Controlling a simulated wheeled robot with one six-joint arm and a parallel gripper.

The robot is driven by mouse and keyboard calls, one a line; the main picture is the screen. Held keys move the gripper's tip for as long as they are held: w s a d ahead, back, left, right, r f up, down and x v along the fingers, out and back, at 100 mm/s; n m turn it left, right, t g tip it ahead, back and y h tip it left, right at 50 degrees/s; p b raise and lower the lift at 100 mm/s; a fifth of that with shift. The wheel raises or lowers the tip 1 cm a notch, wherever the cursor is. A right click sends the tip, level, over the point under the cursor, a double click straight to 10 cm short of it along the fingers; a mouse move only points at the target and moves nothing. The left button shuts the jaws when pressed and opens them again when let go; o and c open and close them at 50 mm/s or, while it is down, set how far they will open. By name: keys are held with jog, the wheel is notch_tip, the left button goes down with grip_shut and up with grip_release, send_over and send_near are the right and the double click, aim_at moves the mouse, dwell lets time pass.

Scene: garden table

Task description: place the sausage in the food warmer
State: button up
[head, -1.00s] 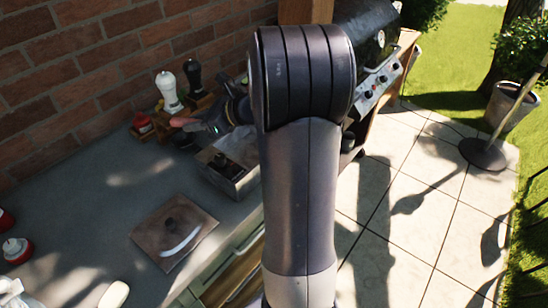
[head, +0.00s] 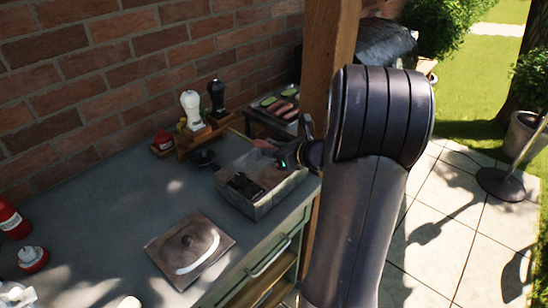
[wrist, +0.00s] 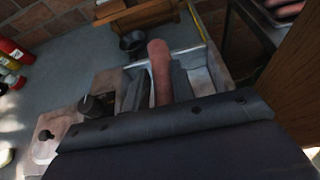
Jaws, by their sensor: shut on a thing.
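The sausage (wrist: 160,70) is a long reddish-brown piece between my fingers in the wrist view. My gripper (head: 282,156) is shut on it above the right part of the food warmer. The food warmer is a grey rectangular box (head: 257,212) on the counter, its near side partly open at the top. It also shows below the sausage in the wrist view (wrist: 217,68). A dark knob (head: 243,184) stands over its left part. A square lid with a knob (head: 190,247) lies on the counter to the left. Whether the sausage touches the warmer I cannot tell.
A wooden rack (head: 200,138) with white and black bottles stands behind the warmer, with a small dark bowl (head: 204,159) in front. A tray of food (head: 278,108) is at the back. A wooden post (head: 328,60) rises at the right. Red bottles (head: 12,220) stand far left.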

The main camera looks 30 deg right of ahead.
notch_tip(320, 180, down, 2)
jog(key=shift+f, duration=0.2)
jog(key=shift+f+b, duration=0.6)
jog(key=shift+b, duration=0.1)
jog(key=o, duration=1)
jog(key=shift+r, duration=0.1)
jog(key=shift+r+p, duration=0.55)
jog(key=shift+p, duration=0.15)
jog(key=v, duration=1.2)
